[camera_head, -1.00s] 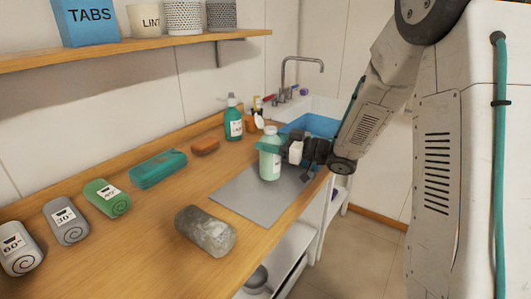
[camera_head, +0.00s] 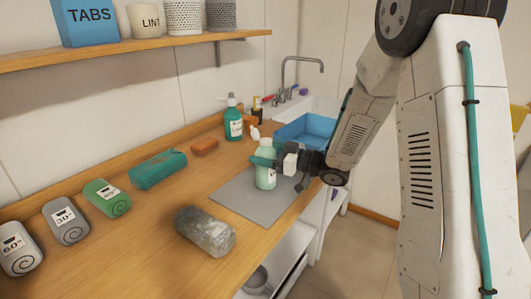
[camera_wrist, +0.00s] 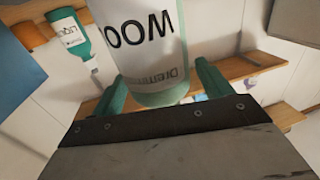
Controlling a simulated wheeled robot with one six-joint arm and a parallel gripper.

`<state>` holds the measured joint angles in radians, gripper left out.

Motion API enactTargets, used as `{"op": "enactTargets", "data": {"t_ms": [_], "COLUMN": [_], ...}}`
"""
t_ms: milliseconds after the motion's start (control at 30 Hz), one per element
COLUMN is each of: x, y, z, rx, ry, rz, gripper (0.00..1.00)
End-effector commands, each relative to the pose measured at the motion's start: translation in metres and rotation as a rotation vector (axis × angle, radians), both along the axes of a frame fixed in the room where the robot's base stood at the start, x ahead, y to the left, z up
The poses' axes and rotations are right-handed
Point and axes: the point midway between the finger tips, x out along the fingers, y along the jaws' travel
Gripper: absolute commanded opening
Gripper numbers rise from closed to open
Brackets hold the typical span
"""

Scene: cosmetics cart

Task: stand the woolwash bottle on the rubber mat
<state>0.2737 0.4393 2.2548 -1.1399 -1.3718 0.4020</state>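The woolwash bottle (camera_head: 265,180) is pale green with a white label and stands upright in the head view. My gripper (camera_head: 267,163) is shut on it from the right, with a green finger across its front. In the wrist view the bottle (camera_wrist: 150,50) fills the space between the two green fingers (camera_wrist: 165,88), and "WOO" reads upside down on it. The rubber mat (camera_head: 240,204) is a flat grey sheet on the wooden counter. The bottle's base appears over the mat's far part; I cannot tell whether it touches.
A teal pump bottle (camera_head: 233,120) and an orange-brown block (camera_head: 205,146) stand behind. Rolled towels (camera_head: 107,197) and a teal pack (camera_head: 157,168) line the counter. A blue basin (camera_head: 308,130) is at the sink.

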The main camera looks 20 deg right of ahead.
Motion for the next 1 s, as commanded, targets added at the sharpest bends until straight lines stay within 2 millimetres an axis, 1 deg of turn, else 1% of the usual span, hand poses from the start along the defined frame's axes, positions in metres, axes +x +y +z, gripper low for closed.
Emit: {"op": "enactTargets", "data": {"t_ms": [200, 267, 367, 600, 700, 800, 900, 1000], "x": [0.0, -0.004, -0.015, -0.051, -0.064, -0.073, -0.078, -0.077], "y": [0.0, -0.006, -0.018, -0.057, -0.07, -0.08, -0.086, -0.088], "z": [0.004, 0.003, 0.003, 0.003, 0.003, 0.003, 0.003, 0.005], "rx": [0.0, 0.0, 0.001, 0.0, 0.0, 0.0, 0.0, -0.033], "ry": [-0.001, 0.0, -0.001, 0.0, 0.0, 0.0, 0.0, 0.003], "rz": [0.0, -0.003, -0.004, -0.006, -0.005, -0.003, -0.003, -0.026], "gripper": [0.78, 0.78, 0.78, 0.78, 0.78, 0.78, 0.78, 0.78]}}
